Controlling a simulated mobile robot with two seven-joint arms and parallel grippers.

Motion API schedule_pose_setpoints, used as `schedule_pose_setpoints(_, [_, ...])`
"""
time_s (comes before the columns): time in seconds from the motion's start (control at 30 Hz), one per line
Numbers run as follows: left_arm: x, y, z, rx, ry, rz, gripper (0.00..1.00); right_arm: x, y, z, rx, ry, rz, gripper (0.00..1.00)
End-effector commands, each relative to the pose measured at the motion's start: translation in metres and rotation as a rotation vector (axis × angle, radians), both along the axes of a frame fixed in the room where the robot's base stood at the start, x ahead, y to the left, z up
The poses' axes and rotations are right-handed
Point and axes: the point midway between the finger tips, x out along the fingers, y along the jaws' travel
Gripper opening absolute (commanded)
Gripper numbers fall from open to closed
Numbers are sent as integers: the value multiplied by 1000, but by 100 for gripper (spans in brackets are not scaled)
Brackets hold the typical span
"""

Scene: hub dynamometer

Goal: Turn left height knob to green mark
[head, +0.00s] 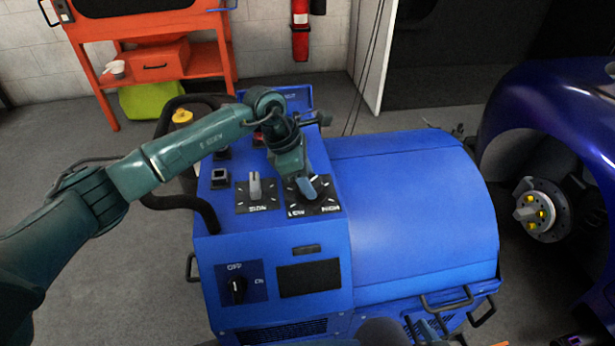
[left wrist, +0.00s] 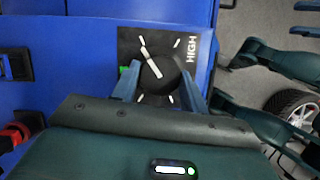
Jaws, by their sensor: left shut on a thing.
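A black round dial knob (left wrist: 158,72) with a white pointer line sits on a black plate marked HIGH in the left wrist view. A small green mark (left wrist: 124,70) is at the dial's left edge. The pointer points up and left, close to a white tick and apart from the green mark. My left gripper (head: 308,188) reaches down onto this LOW–HIGH dial plate (head: 327,207) in the head view, mostly hiding the knob. In the left wrist view its blue fingers (left wrist: 160,90) are shut on the knob's sides. My right gripper is not clearly visible.
A grey knob (head: 254,186) on its own plate is just left of the gripped one. An OFF/ON switch (head: 238,288) and a dark screen (head: 309,278) are on the front of the blue machine (head: 410,210).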

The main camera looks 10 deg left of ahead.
Motion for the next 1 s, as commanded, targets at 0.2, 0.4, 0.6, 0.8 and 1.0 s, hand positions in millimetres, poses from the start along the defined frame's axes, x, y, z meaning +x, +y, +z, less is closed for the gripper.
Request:
schedule_pose_setpoints(0.2, [-1,0,1,1,-2,174,21,0,0,1,-1,0,0,36])
schedule_pose_setpoints(0.4, [-2,-1,1,0,-4,362,21,0,0,0,-1,0,0,36])
schedule_pose_setpoints(0.6, [-3,-2,0,0,-5,546,21,0,0,-4,3,1,-1,36])
schedule_pose_setpoints(0.8, [-3,-3,0,-1,-5,709,21,0,1,-7,13,1,-2,36])
schedule_pose_setpoints(1.0, [-3,-4,0,-1,-4,829,21,1,1,-7,26,-5,-4,36])
